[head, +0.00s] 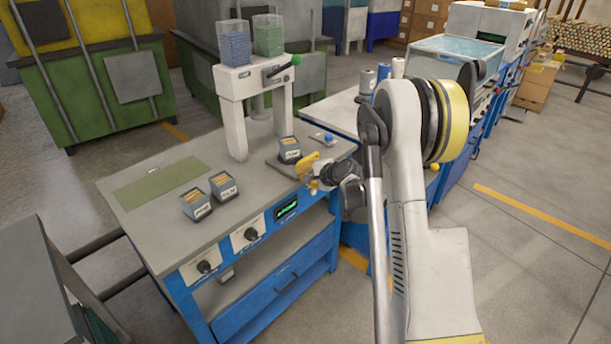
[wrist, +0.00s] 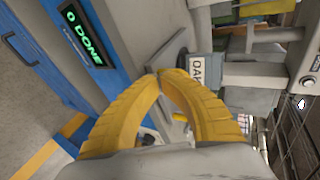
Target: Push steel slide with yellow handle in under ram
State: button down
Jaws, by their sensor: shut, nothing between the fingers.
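The steel slide (head: 282,168) sticks out in front of the white press, whose ram is under the head (head: 255,78). A small grey box labelled OAK (head: 289,148) stands on the slide. In the wrist view the slide's plate (wrist: 172,50) shows beyond my fingertips, with the OAK box (wrist: 200,70) beside it. My gripper (head: 308,164) is at the slide's outer end at the bench edge. Its yellow fingers (wrist: 160,72) are shut and empty, tips close to the plate; contact cannot be told.
Two more small boxes (head: 210,194) and a green mat (head: 160,182) lie on the bench at left. A lever with a green knob (head: 295,60) juts from the press. A blue-knobbed item (head: 328,138) lies behind the slide. A display (wrist: 80,32) reads 0 DONE.

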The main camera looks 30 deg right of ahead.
jog(key=w+a, duration=0.1)
jog(key=w, duration=0.4)
jog(key=w+a, duration=0.2)
jog(key=w, duration=0.2)
jog(key=w+a, duration=0.2)
jog(key=w, duration=0.3)
jog(key=shift+w+a, duration=0.15)
jog(key=shift+w, duration=0.15)
